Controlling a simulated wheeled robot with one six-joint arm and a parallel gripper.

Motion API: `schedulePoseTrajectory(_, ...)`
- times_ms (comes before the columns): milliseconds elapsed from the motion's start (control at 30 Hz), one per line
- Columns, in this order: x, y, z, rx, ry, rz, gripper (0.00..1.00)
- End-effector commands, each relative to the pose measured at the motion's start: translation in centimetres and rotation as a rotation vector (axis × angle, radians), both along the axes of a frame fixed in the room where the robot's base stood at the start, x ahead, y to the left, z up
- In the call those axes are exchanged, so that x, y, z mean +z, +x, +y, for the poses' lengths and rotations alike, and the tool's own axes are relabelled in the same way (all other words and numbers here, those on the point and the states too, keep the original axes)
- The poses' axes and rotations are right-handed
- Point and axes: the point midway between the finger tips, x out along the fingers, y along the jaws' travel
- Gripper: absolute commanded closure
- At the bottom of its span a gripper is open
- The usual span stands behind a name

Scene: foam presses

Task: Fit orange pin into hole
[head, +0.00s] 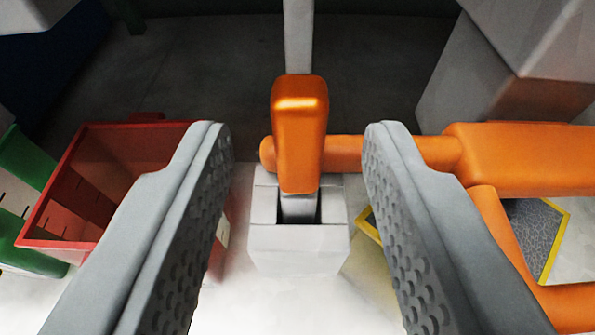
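An upright orange piece (300,120) with a rounded top stands in the centre of the head view. A short grey part below it goes into the dark square hole (312,208) of a pale grey block (298,245). A horizontal orange bar (342,152) passes behind the upright piece, and its rounded end shows just left of it. I cannot tell whether the upright piece or the bar is the orange pin. My gripper (294,130) is open, with one finger on each side of the upright piece. A wide gap separates each finger from it, and nothing is held.
A red open bin (62,243) stands at left, beside green parts (35,180). An orange frame (515,160) fills the right side, close to my right finger. A grey post (298,38) rises behind the upright piece. A yellow-edged dark panel (538,235) lies lower right.

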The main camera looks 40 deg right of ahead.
Motion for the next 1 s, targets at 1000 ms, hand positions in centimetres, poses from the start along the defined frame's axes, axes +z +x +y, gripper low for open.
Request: schedulePoseTrajectory(1000, 4.4, -11.5, 8.3, 0.0, 0.0, 0.0, 0.61)
